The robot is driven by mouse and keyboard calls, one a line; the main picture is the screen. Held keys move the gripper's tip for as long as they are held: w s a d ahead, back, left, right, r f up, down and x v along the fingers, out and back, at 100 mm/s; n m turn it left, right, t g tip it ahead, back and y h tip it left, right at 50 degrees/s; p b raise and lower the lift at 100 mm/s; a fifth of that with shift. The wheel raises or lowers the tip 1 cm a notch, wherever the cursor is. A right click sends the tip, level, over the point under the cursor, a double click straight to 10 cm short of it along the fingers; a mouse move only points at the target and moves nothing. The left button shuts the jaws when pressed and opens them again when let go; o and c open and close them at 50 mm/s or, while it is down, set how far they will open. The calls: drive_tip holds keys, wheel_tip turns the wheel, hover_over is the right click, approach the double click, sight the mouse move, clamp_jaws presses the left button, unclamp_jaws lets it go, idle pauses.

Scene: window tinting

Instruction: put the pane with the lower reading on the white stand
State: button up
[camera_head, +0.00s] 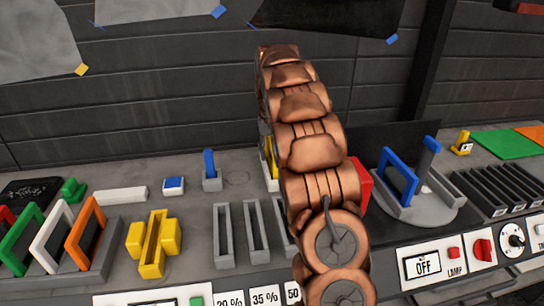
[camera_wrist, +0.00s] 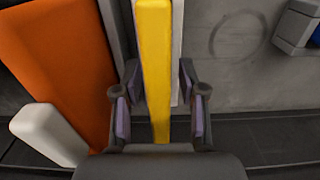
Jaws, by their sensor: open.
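A yellow-edged pane (camera_wrist: 153,60) stands edge-on between the fingers of my gripper (camera_wrist: 158,115), which is open around it. A pale strip (camera_wrist: 178,50) beside it may be part of the white stand; I cannot tell whether the pane rests on it. In the head view, my arm hides my gripper and most of the yellow pane (camera_head: 268,156), with a bit of white (camera_head: 272,185) below it. A blue-framed pane (camera_head: 399,176) stands upright on a round grey plate (camera_head: 435,212).
Green (camera_head: 20,240), white (camera_head: 50,235) and orange (camera_head: 82,232) frames stand at left. A yellow cross-shaped holder (camera_head: 153,244) and grey slots (camera_head: 222,235) labelled with percentages are in front. In the wrist view, an orange panel (camera_wrist: 60,60) and white block (camera_wrist: 48,134) lie close left of my gripper.

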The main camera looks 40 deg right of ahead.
wheel_tip(320, 180, up, 8)
drive_tip(key=shift+r+b, duration=0.1)
drive_tip(key=shift+b, duration=0.6)
drive_tip(key=shift+r+p, duration=1.1)
drive_tip(key=shift+r, duration=0.1)
drive_tip(key=shift+s+a, duration=0.2)
drive_tip(key=shift+a, duration=0.15)
drive_tip(key=s+a+n+g, duration=0.1)
drive_tip(key=s+a+n, duration=0.1)
drive_tip(key=s+a, duration=1.45)
drive_tip(key=s+a+f+n, duration=0.1)
drive_tip(key=s+a+f, duration=0.2)
drive_tip(key=s, duration=0.4)
drive_tip(key=s+a+f+n, duration=0.1)
drive_tip(key=s+a+f, duration=0.3)
drive_tip(key=s, duration=0.4)
drive_tip(key=s+a+f+n, duration=0.1)
drive_tip(key=s+a+f, duration=0.2)
drive_tip(key=s, duration=0.4)
drive_tip(key=shift+s+a+f+g, duration=0.35)
drive_tip(key=shift+a+g, duration=0.05)
drive_tip(key=shift+a, duration=0.05)
